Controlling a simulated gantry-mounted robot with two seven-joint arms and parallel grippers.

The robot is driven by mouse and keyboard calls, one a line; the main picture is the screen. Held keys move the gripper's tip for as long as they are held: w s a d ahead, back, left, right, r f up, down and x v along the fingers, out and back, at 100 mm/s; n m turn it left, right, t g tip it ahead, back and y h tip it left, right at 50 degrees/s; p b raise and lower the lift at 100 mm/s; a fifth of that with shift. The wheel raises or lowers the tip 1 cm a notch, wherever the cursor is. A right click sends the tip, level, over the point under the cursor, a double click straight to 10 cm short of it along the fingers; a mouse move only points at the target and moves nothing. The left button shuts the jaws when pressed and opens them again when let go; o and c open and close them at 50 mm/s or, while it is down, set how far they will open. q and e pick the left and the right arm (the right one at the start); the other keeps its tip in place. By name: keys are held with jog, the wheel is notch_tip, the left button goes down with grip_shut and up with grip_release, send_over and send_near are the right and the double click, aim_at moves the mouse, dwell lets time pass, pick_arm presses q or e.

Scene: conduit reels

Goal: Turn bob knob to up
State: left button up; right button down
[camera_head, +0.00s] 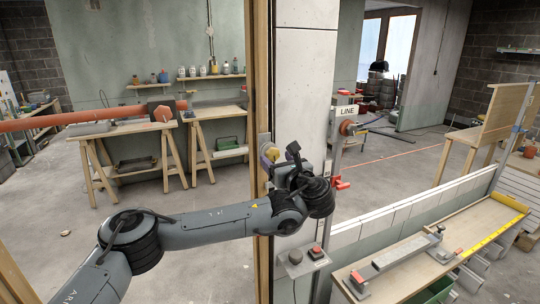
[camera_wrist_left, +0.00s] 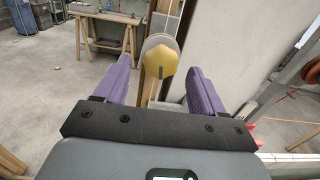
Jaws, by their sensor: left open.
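The bob knob is most likely the yellow rounded knob (camera_wrist_left: 160,64) on a grey round plate, fixed to the wooden post, in the left wrist view. A small dark mark shows on its face; which way the knob is set I cannot tell for sure. My left gripper (camera_wrist_left: 161,88) is open, its two purple fingers apart on the left and right of the knob, with gaps and no visible contact. In the head view my left gripper (camera_head: 268,160) is at the post, and the knob (camera_head: 271,153) is small and partly hidden there. My right gripper is not in view.
A LINE sign (camera_head: 347,111) stands right of the white pillar, with an orange-red knob (camera_head: 348,128) below. A bench with a yellow strip (camera_head: 492,238) is at right. A trestle table (camera_head: 128,129) stands behind.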

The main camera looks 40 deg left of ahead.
aim_at(274, 156)
pick_arm(q)
jog(key=shift+b+x, duration=0.3)
jog(key=shift+x, duration=2.85)
jog(key=c, duration=1.1)
jog(key=shift+o, duration=0.2)
